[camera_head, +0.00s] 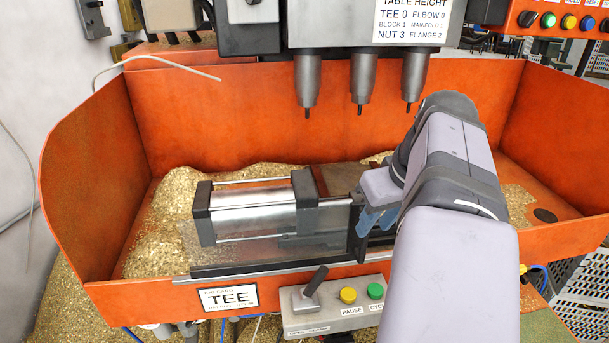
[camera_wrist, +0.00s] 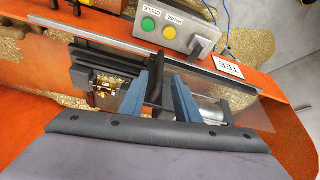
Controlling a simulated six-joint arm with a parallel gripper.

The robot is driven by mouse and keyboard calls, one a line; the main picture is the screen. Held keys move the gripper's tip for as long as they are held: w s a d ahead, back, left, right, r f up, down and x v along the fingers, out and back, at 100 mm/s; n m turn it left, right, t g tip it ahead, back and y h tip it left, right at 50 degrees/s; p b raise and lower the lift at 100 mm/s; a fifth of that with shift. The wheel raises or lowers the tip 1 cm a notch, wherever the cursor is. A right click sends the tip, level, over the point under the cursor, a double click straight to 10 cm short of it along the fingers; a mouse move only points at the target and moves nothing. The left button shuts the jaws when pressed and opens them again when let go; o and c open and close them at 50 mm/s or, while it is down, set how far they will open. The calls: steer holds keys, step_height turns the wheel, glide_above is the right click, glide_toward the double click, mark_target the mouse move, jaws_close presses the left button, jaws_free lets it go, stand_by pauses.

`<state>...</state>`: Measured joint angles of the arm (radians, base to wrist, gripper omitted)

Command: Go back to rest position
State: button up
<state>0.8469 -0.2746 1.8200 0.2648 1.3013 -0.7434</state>
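My gripper (camera_head: 368,222) is over the right end of the clamp, beside its dark jaw plate (camera_head: 355,232). In the wrist view its two blue-grey fingers (camera_wrist: 160,98) stand apart, with the dark plate showing between them. I cannot tell whether they touch it. A small brass part (camera_wrist: 104,90) sits in the dark fixture (camera_wrist: 83,72) left of the fingers in the wrist view. My arm hides this fixture in the head view. The clamp's silver cylinder (camera_head: 250,208) lies to the left.
The orange tray (camera_head: 200,110) has high walls and heaps of brass chips (camera_head: 175,200). Three drill spindles (camera_head: 360,80) hang above the clamp. A clear guard (camera_head: 225,250) runs along the front. A control box (camera_head: 335,305) with a lever and yellow and green buttons is below.

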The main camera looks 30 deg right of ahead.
steer(key=shift+f, duration=0.1)
steer(key=s+a+f+g+p, duration=0.1)
steer(key=s+a+f+g, duration=0.1)
steer(key=a+f, duration=0.8)
steer(key=s+a+f+n+g+p, duration=0.1)
steer(key=s+a+f+g, duration=0.1)
steer(key=a+f, duration=0.8)
step_height(320, 180, down, 4)
steer(key=shift+s+a+f+n+g+y, duration=0.15)
steer(key=shift+s+a+n+g+y, duration=0.05)
steer(key=shift+s+n+g+y, duration=0.1)
step_height(320, 180, down, 23)
steer(key=b, duration=2.3)
